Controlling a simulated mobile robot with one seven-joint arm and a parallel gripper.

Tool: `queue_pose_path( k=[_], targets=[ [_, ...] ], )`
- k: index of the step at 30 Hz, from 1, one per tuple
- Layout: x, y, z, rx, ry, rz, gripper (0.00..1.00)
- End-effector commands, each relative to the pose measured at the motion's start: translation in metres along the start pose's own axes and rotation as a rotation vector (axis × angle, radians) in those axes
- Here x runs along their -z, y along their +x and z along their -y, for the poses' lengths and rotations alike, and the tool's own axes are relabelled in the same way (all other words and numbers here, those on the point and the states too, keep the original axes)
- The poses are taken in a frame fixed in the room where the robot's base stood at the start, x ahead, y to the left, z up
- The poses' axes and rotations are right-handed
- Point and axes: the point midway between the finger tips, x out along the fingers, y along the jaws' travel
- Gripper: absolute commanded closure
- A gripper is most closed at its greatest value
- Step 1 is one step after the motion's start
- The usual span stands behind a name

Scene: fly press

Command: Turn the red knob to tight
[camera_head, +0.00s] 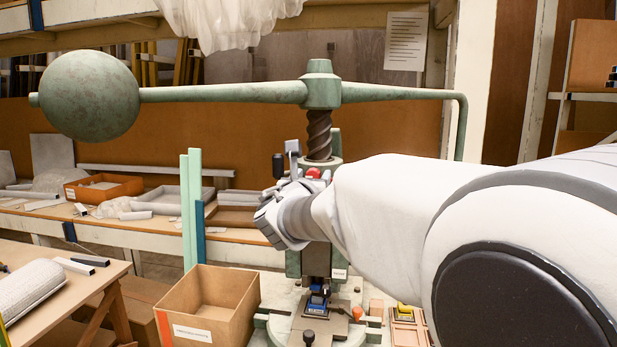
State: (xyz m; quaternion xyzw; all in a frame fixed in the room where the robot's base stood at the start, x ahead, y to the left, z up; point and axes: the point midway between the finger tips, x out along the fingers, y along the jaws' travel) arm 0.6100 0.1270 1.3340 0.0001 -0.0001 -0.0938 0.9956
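A red knob (314,172) shows on the green fly press (320,88), just below its thick dark screw. My arm and wrist hide its lower part and the press body around it. My gripper (284,190) is at the press, just left of and below this knob, seen from behind. Its fingertips are not clear, so I cannot tell whether it touches the knob or is open. A smaller red-orange knob (357,313) shows low on the press base. No tight marking can be read.
The press's long arm with a heavy green ball (90,95) spans above my gripper. A cardboard box (208,305) stands left of the press base. A small blue part (317,300) sits under the ram. A workbench (150,232) with trays is behind.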

Motion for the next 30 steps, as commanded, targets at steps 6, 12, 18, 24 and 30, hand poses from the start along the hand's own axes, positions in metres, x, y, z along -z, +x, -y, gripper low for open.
queue_pose_path(
  k=[6, 12, 18, 24, 30],
  targets=[
    [0.0000, -0.0002, 0.0000, 0.000, 0.000, 0.000, 0.83],
    [0.0001, -0.0003, 0.0000, 0.000, 0.000, 0.000, 1.00],
    [0.0014, -0.0003, 0.0002, 0.000, 0.015, 0.000, 1.00],
    [0.0043, -0.0001, 0.0009, 0.001, 0.090, 0.001, 1.00],
    [0.0068, -0.0002, 0.0015, 0.000, 0.238, 0.002, 1.00]
  ],
)
